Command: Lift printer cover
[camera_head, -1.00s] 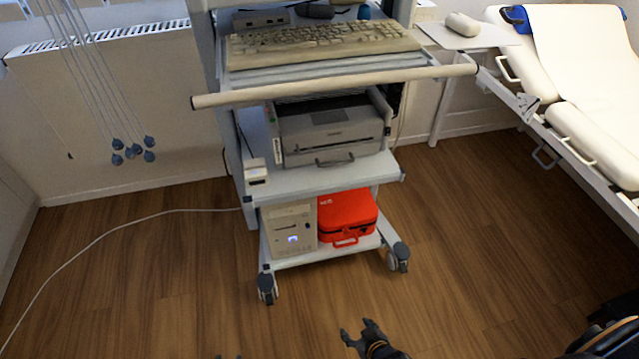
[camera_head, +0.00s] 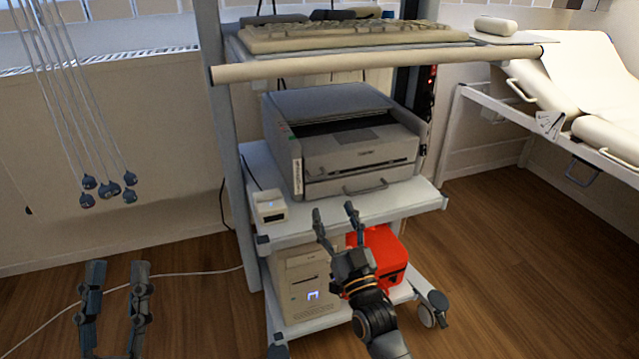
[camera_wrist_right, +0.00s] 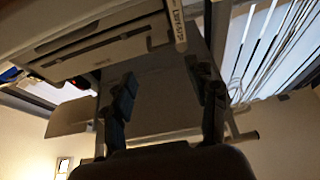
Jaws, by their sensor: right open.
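The grey printer (camera_head: 345,150) sits on the middle shelf of a trolley in the head view, with a flat cover (camera_head: 325,103) on top. The cover looks lowered, with a dark slot in front of it. My right gripper (camera_head: 337,212) is open and empty, in front of the printer and below its front drawer handle, apart from it. My left gripper (camera_head: 115,265) shows at the lower left, fingers apart and empty, far from the printer. In the right wrist view the open right fingers (camera_wrist_right: 168,95) point toward the printer's underside and front (camera_wrist_right: 100,50).
A long bar (camera_head: 380,64) crosses the trolley above the printer, below the keyboard (camera_head: 350,36). A small white box (camera_head: 270,206) stands left of the printer. A red case (camera_head: 385,255) and a computer (camera_head: 303,285) are on the bottom shelf. A bed (camera_head: 585,90) stands at right.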

